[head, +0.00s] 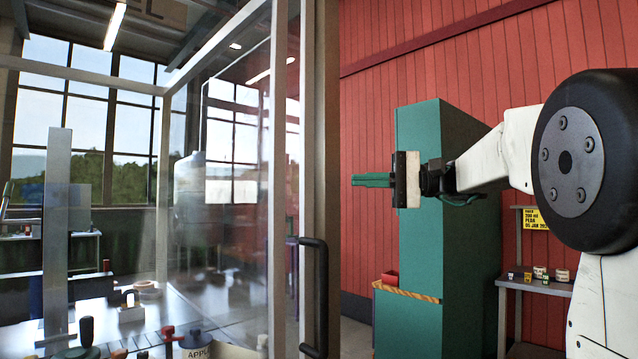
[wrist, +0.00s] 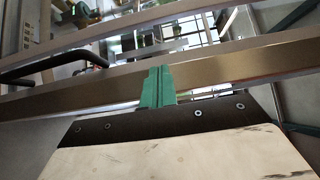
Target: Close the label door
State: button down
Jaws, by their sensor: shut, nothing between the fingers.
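The label door looks like a glazed panel with a metal frame (head: 321,150) and a black bar handle (head: 318,300). How far it stands open is hard to tell. In the wrist view, its metal frame (wrist: 220,75) crosses the picture behind my fingertips, with the black handle (wrist: 45,68) at the left. My gripper (head: 355,180) has green fingers closed together, with nothing between them. It points left toward the door frame, above the handle's height and apart from it in the head view. The wrist view shows the closed fingers (wrist: 158,78) overlapping the frame; contact cannot be told.
A glass-walled enclosure (head: 162,190) with a worktop holding tools, a tape roll (head: 146,286) and knobs is at the left. A tall green cabinet (head: 424,230) stands behind my gripper. A small shelf (head: 535,288) with jars is at the right.

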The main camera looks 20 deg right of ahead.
jog(key=x, duration=1)
jog(key=shift+s+a, duration=0.35)
jog(key=shift+a, duration=0.3)
jog(key=shift+s+a, duration=0.3)
jog(key=shift+a, duration=0.25)
jog(key=shift+s+a, duration=0.15)
jog(key=shift+a, duration=0.45)
jog(key=shift+a, duration=0.1)
